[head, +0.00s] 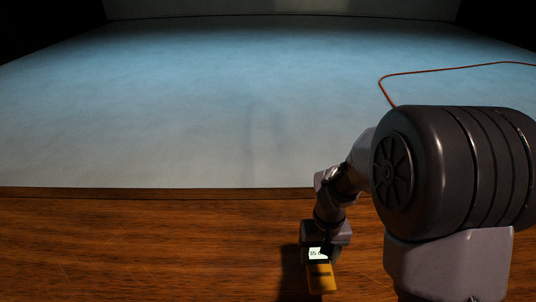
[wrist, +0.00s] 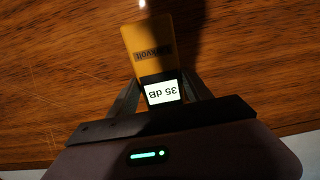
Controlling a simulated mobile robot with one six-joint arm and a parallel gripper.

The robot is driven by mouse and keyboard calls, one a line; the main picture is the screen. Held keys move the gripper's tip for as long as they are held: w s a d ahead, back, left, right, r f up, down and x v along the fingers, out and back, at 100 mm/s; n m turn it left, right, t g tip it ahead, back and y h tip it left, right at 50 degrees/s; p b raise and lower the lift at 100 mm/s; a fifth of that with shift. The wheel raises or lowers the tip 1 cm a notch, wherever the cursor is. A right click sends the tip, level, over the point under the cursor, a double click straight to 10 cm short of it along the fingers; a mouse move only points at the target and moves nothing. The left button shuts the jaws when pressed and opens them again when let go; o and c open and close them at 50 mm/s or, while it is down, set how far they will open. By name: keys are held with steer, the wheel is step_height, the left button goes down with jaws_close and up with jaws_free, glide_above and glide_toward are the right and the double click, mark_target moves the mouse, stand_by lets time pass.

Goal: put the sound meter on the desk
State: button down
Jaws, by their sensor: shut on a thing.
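The sound meter (head: 321,279) is a yellow handheld box with a black section and a lit white display, in the head view at the bottom, right of centre. In the wrist view the sound meter (wrist: 147,42) shows its display upside down, reading 35 dB. My gripper (wrist: 162,90) is shut on the meter, one finger on each side of the display end. The wooden desk (head: 150,245) lies under the meter. Whether the meter touches the wood or hangs just above it I cannot tell.
The desk's edge runs across the head view, with a pale blue-grey floor (head: 180,110) beyond it. An orange cable (head: 440,70) lies on that floor at the right. The visible wood left of the meter is clear.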

steer(key=s+f, duration=0.2)
steer(key=s, duration=0.2)
steer(key=s+a+f+b, duration=0.1)
steer(key=s+f, duration=0.1)
steer(key=s, duration=0.1)
steer(key=s+f, duration=0.2)
steer(key=s, duration=0.2)
steer(key=shift+s+a+f+b, duration=0.15)
steer(key=shift+s+a+b, duration=0.1)
steer(key=shift+s+b, duration=0.1)
steer(key=w+b, duration=0.1)
steer(key=w, duration=0.4)
steer(key=w+f+b, duration=0.1)
steer(key=w, duration=0.9)
steer(key=shift+w+a+f+b, duration=0.3)
steer(key=shift+w+a+b, duration=0.1)
steer(key=f+b, duration=0.1)
steer(key=f, duration=0.1)
steer(key=f+b, duration=0.1)
steer(key=shift+w+f, duration=0.2)
steer(key=shift+f, duration=0.2)
steer(key=shift+r, duration=0.2)
steer(key=shift+f, duration=0.15)
steer(key=shift+c, duration=2.2)
jaws_free()
